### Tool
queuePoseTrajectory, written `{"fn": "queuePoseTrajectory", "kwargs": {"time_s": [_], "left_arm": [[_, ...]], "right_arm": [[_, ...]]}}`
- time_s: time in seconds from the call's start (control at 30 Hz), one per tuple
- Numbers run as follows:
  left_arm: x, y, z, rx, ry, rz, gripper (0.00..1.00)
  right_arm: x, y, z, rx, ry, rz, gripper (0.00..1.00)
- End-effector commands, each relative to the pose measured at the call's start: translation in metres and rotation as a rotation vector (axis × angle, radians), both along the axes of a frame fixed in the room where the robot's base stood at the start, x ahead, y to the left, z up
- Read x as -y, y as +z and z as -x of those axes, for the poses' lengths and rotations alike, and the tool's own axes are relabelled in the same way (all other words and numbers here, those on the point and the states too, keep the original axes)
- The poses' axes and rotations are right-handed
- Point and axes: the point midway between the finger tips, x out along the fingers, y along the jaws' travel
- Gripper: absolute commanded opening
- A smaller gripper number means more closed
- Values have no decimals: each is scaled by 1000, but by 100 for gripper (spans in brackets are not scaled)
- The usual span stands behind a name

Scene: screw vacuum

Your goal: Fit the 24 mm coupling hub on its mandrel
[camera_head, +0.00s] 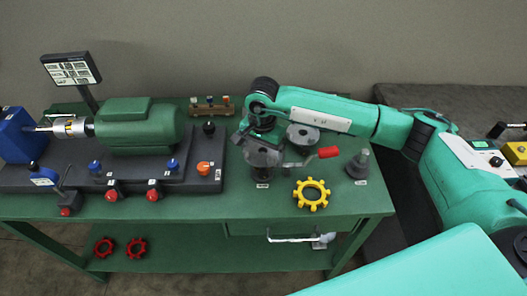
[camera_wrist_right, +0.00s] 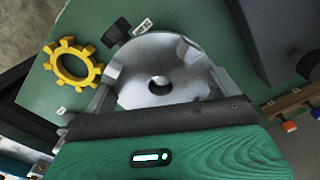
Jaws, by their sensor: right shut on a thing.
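My right gripper (camera_head: 262,138) comes down from above and is shut on a grey metal coupling hub (camera_head: 262,155). In the wrist view the fingers (camera_wrist_right: 160,80) grip the sides of this round hub (camera_wrist_right: 150,62), whose central hole faces the camera. In the head view the hub is above a labelled spot at the table's front; whether a mandrel is under or inside it is hidden. A second grey hub (camera_head: 303,135) stands just right of the gripper. A grey stepped, tapered post (camera_head: 358,165), perhaps a mandrel, stands bare at the right. Labels are unreadable. My left gripper is not in view.
A yellow toothed ring (camera_head: 301,201) lies in front of the second hub; it also shows in the wrist view (camera_wrist_right: 60,66). A red-handled tool (camera_head: 328,152) is close right of the gripper. A green motor (camera_head: 140,130) fills the table's left. The table's front right (camera_head: 350,205) is clear.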

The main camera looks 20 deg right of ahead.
Motion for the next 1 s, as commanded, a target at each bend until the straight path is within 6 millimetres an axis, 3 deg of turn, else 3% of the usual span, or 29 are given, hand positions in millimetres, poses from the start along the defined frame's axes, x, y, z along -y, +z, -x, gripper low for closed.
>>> {"fn": "queuePoseTrajectory", "kwargs": {"time_s": [0.03,0.6,1.0], "left_arm": [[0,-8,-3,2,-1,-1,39],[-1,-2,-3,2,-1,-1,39],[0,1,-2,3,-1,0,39]], "right_arm": [[6,-5,-1,-2,-7,11,53],[5,18,-1,0,-7,11,53],[4,21,-1,1,-5,9,53]]}}
